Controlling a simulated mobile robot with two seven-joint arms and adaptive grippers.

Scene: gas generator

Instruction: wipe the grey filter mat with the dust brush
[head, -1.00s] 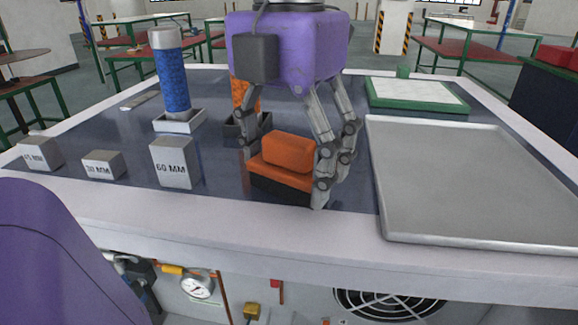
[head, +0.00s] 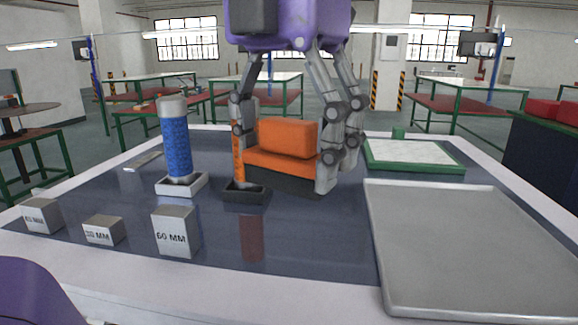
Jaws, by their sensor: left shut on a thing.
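The dust brush (head: 288,138), an orange block with a dark underside, is in the middle of the head view. My left gripper (head: 290,150) is shut on it, with fingers at both sides. The brush appears to be held above the dark tabletop, with no clear contact. What I take for the grey filter mat (head: 415,154) is a pale grey sheet in a green frame at the back right. It lies to the right of the brush and apart from it. My right gripper is not in view.
A large grey metal tray (head: 470,245) fills the right front. Metal blocks, one marked 60 MM (head: 175,236), line the left front.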

